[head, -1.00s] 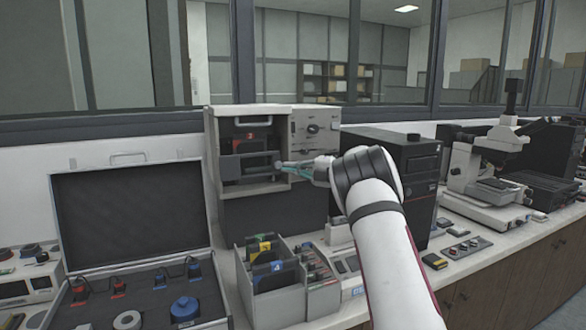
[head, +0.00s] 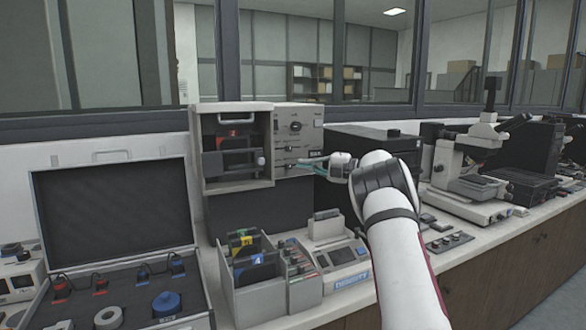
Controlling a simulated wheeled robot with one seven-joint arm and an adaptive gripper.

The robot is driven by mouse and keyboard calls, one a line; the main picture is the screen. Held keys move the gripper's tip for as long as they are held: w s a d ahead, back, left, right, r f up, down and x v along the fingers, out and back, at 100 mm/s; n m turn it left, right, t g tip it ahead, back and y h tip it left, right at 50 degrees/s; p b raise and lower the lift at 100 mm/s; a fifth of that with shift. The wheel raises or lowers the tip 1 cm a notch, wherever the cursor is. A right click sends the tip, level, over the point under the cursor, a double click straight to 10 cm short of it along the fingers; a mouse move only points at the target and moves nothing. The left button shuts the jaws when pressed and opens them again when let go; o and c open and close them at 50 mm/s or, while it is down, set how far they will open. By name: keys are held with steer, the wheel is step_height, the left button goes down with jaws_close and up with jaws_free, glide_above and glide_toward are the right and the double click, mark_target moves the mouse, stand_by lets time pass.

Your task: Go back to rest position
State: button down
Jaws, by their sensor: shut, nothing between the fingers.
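My gripper (head: 304,165) is shut and empty. It is held up in front of the control panel of the mounting press (head: 232,152), near its lower right part. The press is a beige box with an open bay on its left side; a dark part with a red mark and a horizontal dark bar show inside the bay. The panel has a round knob and small controls. My arm reaches in from the lower right and hides part of the bench behind it. Whether my fingertips touch the panel cannot be told.
A grey organizer (head: 262,280) with coloured folders stands below the press, beside a small device labelled DENSITY (head: 343,262). A dark computer box (head: 372,143) and a microscope (head: 470,165) stand to the right. Free air lies above the bench front.

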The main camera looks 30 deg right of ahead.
steer(key=shift+s+d, duration=0.15)
steer(key=shift+d, duration=0.3)
step_height(320, 180, up, 17)
steer(key=d+m+t+h, duration=0.1)
steer(key=m+t+h, duration=0.5)
steer(key=m+h, duration=0.25)
steer(key=s+a+r+m+g+h, duration=0.2)
steer(key=s+r+m+h, duration=0.3)
steer(key=s+m+h, duration=0.45)
steer(key=s+a+f+m+g+y, duration=0.2)
steer(key=s+a+f+g, duration=0.2)
steer(key=s+a+f, duration=0.5)
steer(key=s+a+f+m+g+y+p, duration=0.1)
steer(key=s+a+f+g, duration=0.4)
steer(key=s, duration=1.5)
steer(key=s+a+f+m+g+y+p, duration=0.1)
steer(key=s+a+f+m+g+y, duration=0.2)
steer(key=s+a+f, duration=1)
steer(key=shift+s+a+f+m+g+y, duration=0.3)
steer(key=shift+s+a+m+g, duration=0.35)
steer(key=shift+m+g, duration=0.45)
